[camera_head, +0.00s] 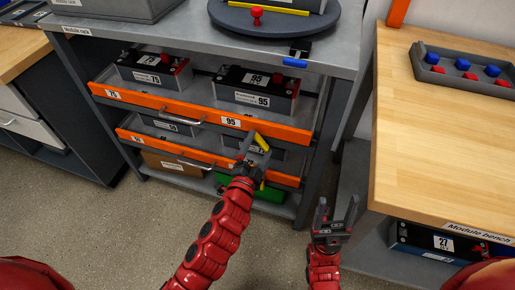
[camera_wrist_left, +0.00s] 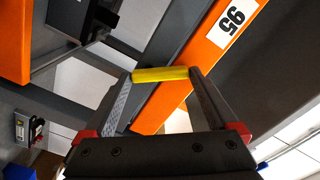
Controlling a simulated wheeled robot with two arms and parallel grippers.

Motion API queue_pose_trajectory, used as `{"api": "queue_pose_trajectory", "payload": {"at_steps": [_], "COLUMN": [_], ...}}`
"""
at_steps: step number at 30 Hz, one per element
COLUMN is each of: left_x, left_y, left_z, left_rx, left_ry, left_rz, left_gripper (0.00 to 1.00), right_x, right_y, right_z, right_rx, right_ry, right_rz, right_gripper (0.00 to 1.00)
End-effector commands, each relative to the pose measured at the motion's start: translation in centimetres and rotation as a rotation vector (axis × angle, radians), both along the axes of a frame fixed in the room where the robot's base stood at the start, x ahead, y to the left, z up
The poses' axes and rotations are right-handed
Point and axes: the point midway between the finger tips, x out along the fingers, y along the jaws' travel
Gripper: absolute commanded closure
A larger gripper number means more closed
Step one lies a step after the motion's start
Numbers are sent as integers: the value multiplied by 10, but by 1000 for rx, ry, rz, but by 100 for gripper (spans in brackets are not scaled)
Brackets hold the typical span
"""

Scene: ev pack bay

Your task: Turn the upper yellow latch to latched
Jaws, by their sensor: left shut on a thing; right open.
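The upper yellow latch (camera_head: 261,141) is a short bar at the orange front rail of the upper shelf, below the "95" label. It slants in the head view. My left gripper (camera_head: 255,148) is shut on it. In the left wrist view, the yellow latch (camera_wrist_left: 160,74) lies across between the two fingertips, beside the orange rail (camera_wrist_left: 200,65). A second, lower yellow piece (camera_head: 262,184) shows at the lower orange rail, partly hidden by my left gripper. My right gripper (camera_head: 335,215) is open and empty, in front of the gap between rack and bench.
The upper shelf holds a "75" module (camera_head: 152,71) and a "95" module (camera_head: 257,91). A green bin (camera_head: 268,193) sits low in the rack. The wooden module bench (camera_head: 440,140) stands to the right, with a grey tray (camera_head: 460,72). The floor in front is clear.

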Motion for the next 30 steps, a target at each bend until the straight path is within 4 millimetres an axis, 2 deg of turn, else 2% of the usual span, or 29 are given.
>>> {"api": "queue_pose_trajectory", "payload": {"at_steps": [15, 30], "left_x": [-2, -3], "left_y": [-6, -9], "left_z": [1, 2], "left_rx": [429, 607], "left_ry": [-139, -196], "left_rz": [0, 0], "left_gripper": [63, 63], "right_x": [0, 0], "right_y": [0, 0], "right_z": [-9, -11], "right_rx": [0, 0], "right_ry": [0, 0], "right_rz": [0, 0], "right_gripper": [35, 35]}}
